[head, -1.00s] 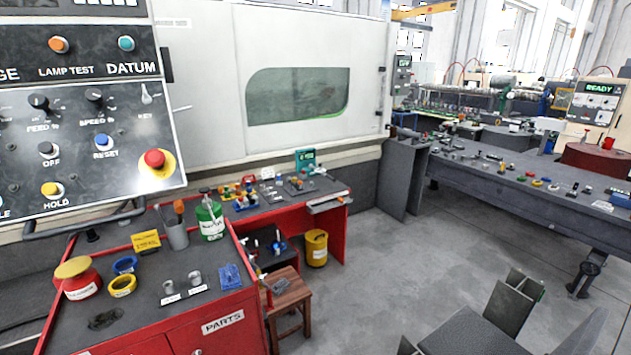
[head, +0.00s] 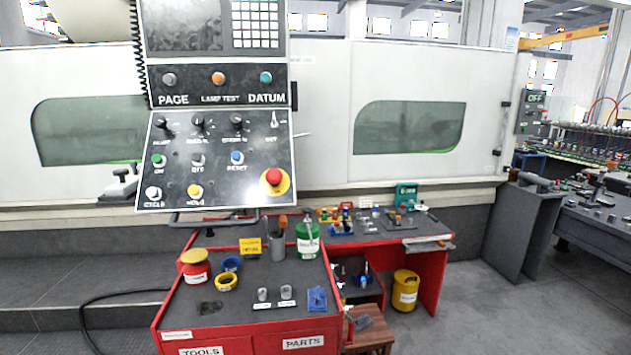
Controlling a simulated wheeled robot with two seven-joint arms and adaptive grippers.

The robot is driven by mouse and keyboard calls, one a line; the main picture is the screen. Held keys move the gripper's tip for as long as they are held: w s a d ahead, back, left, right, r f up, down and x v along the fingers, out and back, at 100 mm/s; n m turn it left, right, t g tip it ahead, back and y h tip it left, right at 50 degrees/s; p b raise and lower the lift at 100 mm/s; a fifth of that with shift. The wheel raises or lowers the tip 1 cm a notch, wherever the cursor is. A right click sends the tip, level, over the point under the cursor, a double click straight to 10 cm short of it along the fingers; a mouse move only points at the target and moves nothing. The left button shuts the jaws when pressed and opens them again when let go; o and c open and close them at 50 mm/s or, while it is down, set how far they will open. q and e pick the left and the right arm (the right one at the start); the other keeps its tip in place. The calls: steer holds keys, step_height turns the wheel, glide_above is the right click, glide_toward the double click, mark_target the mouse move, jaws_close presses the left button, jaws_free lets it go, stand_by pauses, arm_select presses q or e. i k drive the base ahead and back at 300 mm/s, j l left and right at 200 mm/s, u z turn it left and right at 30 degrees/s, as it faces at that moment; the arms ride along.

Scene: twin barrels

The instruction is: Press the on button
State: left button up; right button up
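The on button (head: 158,160) is a green round button at the left of the lower face of the control panel (head: 215,185), in the head view. The label under it reads ON, and nothing covers it. A grey button labelled OFF (head: 198,160) and a blue RESET button (head: 237,158) sit to its right in the same row. A white CYCLE button (head: 153,193) and a yellow HOLD button (head: 195,191) are below. A red stop button (head: 273,177) on a yellow base is at the lower right. Neither of my grippers shows in this view.
A handle bar (head: 215,222) runs below the panel. A red cabinet (head: 245,338) with cups, tape rolls and a green bottle (head: 307,238) stands under it. A red workbench (head: 428,262) and a stool (head: 370,335) are to the right. Open floor lies at the right.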

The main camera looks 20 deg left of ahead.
mark_target(156, 159)
steer(key=u, duration=1.4)
